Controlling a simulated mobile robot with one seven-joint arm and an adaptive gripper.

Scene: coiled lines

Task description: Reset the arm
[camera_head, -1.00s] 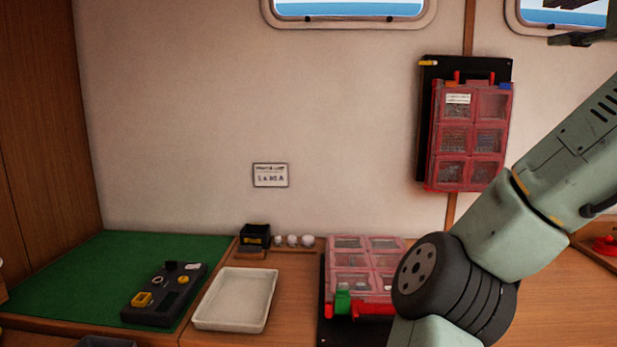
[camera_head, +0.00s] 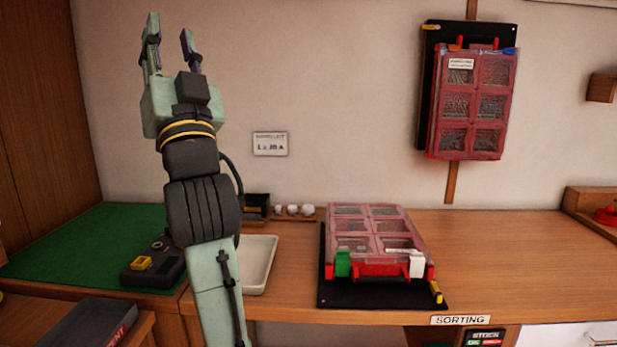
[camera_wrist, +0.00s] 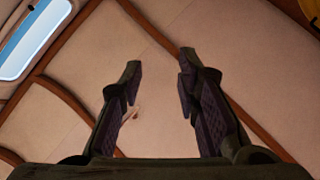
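My gripper (camera_head: 170,42) is raised upright at the left of the head view, in front of the bare wall and well above the bench. Its two fingers stand apart with nothing between them. In the wrist view my gripper (camera_wrist: 157,85) also shows open and empty, its dark fingers pointing toward the wall and ceiling panels. My arm rises from the bottom of the head view and hides part of the white tray and the black device.
A white tray (camera_head: 262,262) and a black device (camera_head: 152,266) on a green mat (camera_head: 62,242) lie behind my arm. A red compartment case (camera_head: 372,238) lies on the bench; another red case (camera_head: 470,105) hangs on the wall.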

